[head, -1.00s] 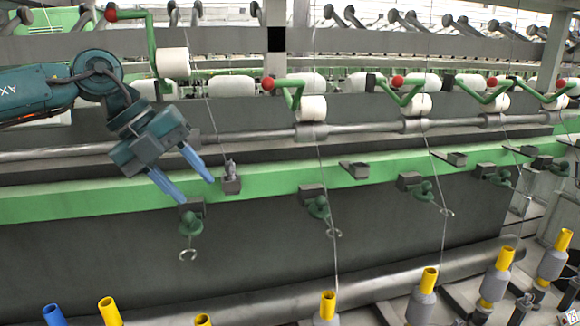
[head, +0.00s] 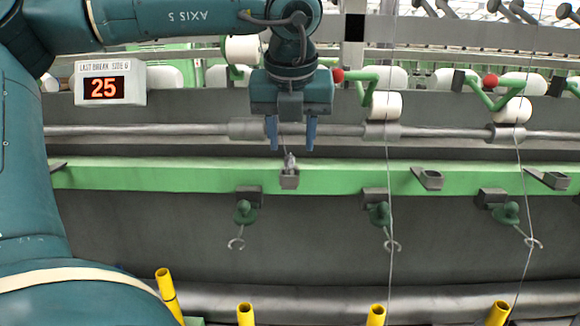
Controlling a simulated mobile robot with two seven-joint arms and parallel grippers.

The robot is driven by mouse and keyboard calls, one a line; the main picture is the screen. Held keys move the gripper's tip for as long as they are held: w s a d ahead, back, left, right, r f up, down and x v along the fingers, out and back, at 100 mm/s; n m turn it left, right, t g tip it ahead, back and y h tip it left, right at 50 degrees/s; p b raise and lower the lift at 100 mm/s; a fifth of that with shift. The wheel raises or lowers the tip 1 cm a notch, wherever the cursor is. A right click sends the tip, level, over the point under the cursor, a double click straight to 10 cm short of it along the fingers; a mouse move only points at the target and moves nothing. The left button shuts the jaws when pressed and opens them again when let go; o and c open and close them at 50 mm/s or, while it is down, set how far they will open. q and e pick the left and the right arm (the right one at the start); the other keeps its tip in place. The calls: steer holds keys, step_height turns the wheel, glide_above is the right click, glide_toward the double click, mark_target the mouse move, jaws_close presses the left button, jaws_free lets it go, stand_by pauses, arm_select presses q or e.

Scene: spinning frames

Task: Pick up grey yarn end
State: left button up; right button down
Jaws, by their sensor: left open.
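A small grey tuft, which looks like the grey yarn end (head: 290,162), stands up from a small grey block holder (head: 289,181) on the green rail. A thin strand seems to rise from it between my fingers. My left gripper (head: 291,146) points straight down just above the tuft, its two blue fingers apart on either side of the strand. The fingers look empty; their exact distance in depth from the tuft is hard to tell. My right gripper is out of view.
The green rail (head: 340,180) runs across the frame. Dark green hooked guides (head: 245,212) hang below it. Other yarns (head: 388,170) run down to the right. Yellow tubes (head: 246,314) stand along the bottom. A lit display (head: 104,88) reads 25.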

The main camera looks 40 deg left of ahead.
mark_target(289, 157)
arm_select(q)
steer(key=x, duration=0.2)
steer(key=p+x, duration=0.1)
steer(key=x, duration=0.1)
steer(key=shift+a, duration=0.4)
steer(key=shift+w+a+f, duration=0.1)
steer(key=shift+w+f, duration=0.15)
steer(key=shift+f, duration=0.25)
steer(key=c, duration=0.8)
steer(key=shift+o, duration=0.2)
step_height(289, 157, up, 10)
